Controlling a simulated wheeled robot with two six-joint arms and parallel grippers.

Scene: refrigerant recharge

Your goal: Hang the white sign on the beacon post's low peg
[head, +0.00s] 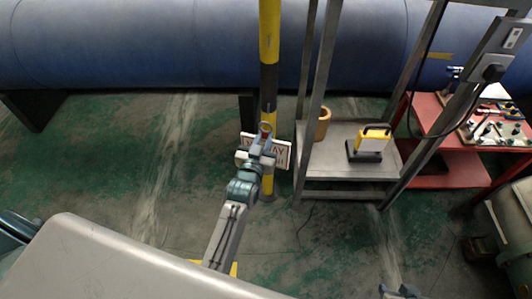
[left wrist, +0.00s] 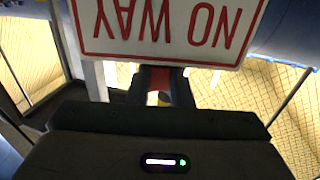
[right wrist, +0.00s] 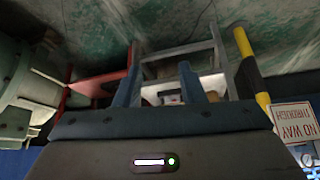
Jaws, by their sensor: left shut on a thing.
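The white sign (head: 281,151) with red lettering is held at the beacon post's yellow and black shaft (head: 269,45), overlapping it in the head view. I cannot tell whether they touch. The sign fills the top of the left wrist view (left wrist: 165,28), upside down, and shows beside the post in the right wrist view (right wrist: 293,123). My left gripper (head: 265,142) is shut on the sign's holding part, with a red piece between the fingers (left wrist: 160,78). The low peg cannot be made out. My right gripper (right wrist: 158,88) is open and empty, low in the head view (head: 402,292).
A grey metal stand (head: 330,180) right of the post carries a yellow and black lamp (head: 371,142) and a tan cylinder (head: 323,123). A red cart (head: 455,165) stands further right. A large blue pipe (head: 150,45) runs behind. The green floor at left is clear.

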